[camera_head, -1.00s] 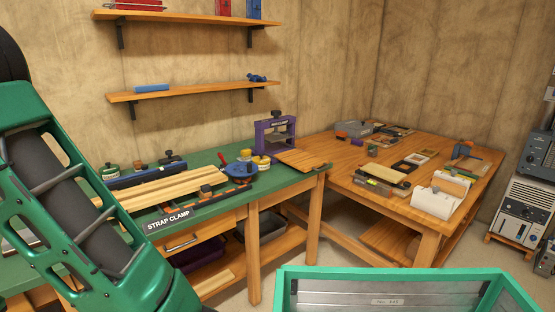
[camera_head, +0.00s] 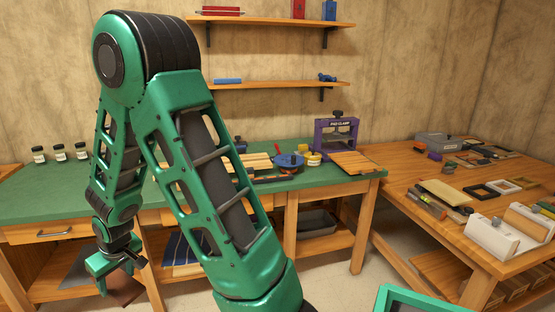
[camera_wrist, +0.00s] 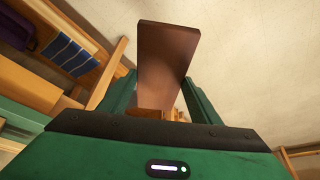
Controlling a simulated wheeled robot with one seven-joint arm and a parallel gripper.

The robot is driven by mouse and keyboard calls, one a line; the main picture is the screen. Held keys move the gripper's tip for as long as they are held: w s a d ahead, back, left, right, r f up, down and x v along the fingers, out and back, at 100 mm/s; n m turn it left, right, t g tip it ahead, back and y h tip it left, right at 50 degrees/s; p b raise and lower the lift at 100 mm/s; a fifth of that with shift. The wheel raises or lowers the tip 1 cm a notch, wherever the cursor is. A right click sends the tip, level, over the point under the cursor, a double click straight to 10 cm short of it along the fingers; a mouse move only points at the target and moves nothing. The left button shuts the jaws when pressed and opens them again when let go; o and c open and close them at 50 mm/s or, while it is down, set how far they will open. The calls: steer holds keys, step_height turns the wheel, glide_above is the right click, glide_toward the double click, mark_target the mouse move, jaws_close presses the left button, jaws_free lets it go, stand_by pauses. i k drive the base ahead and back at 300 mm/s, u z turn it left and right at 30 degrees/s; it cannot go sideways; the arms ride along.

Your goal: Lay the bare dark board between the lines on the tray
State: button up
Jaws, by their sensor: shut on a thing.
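My gripper (camera_head: 118,282) hangs low at the left in the head view, in front of the green-topped bench. It is shut on a bare dark brown board (camera_wrist: 168,48). In the wrist view, the board sticks out beyond the two green fingers (camera_wrist: 160,100). The board also shows below the gripper in the head view (camera_head: 126,292), partly hidden. Only a corner of a green-rimmed tray (camera_head: 415,292) shows at the bottom right of the head view. Its floor and any lines on it are out of view now. The board is well apart from it.
The green-topped bench (camera_head: 60,197) has a lower shelf with a blue white-striped thing (camera_head: 180,250) near my gripper. A wooden table (camera_head: 415,222) with frames, boards and a white holder (camera_head: 505,238) stands right. Bare floor lies between.

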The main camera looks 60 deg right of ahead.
mark_target(352, 160)
steer(key=z, duration=0.05)
steer(key=k, duration=1.3)
steer(key=z, duration=1.8)
steer(key=i, duration=0.8)
steer(key=z, duration=0.1)
